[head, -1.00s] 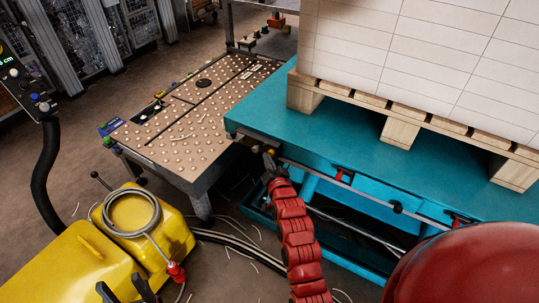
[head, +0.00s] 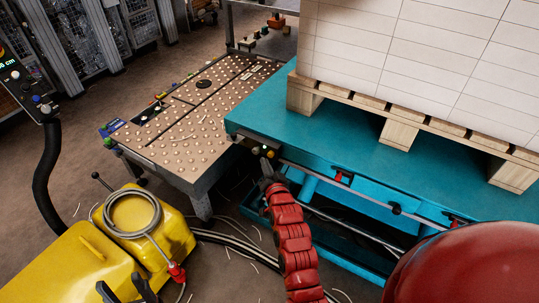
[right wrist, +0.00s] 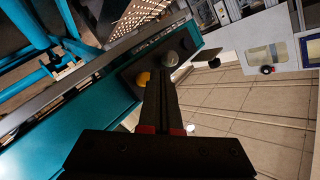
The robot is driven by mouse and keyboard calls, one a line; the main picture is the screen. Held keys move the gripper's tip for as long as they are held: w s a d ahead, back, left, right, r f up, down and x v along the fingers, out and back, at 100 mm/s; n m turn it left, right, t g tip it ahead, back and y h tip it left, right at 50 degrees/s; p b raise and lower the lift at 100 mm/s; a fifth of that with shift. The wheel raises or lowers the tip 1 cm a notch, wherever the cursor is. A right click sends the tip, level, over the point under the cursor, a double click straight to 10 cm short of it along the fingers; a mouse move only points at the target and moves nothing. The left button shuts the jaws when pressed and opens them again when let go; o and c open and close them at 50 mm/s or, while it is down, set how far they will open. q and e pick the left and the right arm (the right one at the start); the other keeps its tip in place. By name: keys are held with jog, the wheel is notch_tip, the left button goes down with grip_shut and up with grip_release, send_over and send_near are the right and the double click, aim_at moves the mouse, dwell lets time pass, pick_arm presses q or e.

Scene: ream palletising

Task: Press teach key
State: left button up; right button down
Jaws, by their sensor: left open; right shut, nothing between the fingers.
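A small dark key panel sits at the near left corner of the teal lift table (head: 330,160). In the right wrist view it carries a yellow key (right wrist: 143,78) and a pale grey-green key (right wrist: 170,58). In the head view the keys (head: 257,150) show just beyond my right gripper (head: 266,172). I cannot read which one is the teach key. My right gripper is shut and empty, its fingertips (right wrist: 160,82) close to the keys; contact cannot be told. My left gripper (head: 124,291) is open and empty at the bottom left, in front of the yellow machine.
A wooden pallet (head: 398,133) with a tall white stack (head: 420,60) stands on the lift table. A ball-top table (head: 190,125) adjoins at left. A yellow machine (head: 75,265) with a coiled grey cable and a control box (head: 25,85) stand at left.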

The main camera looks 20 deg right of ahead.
jog(key=shift+s+a+p, duration=0.7)
jog(key=shift+s+a, duration=0.1)
jog(key=shift+a, duration=0.2)
jog(key=shift+s+a+p, duration=0.7)
jog(key=shift+s+a, duration=0.05)
jog(key=shift+a, duration=0.2)
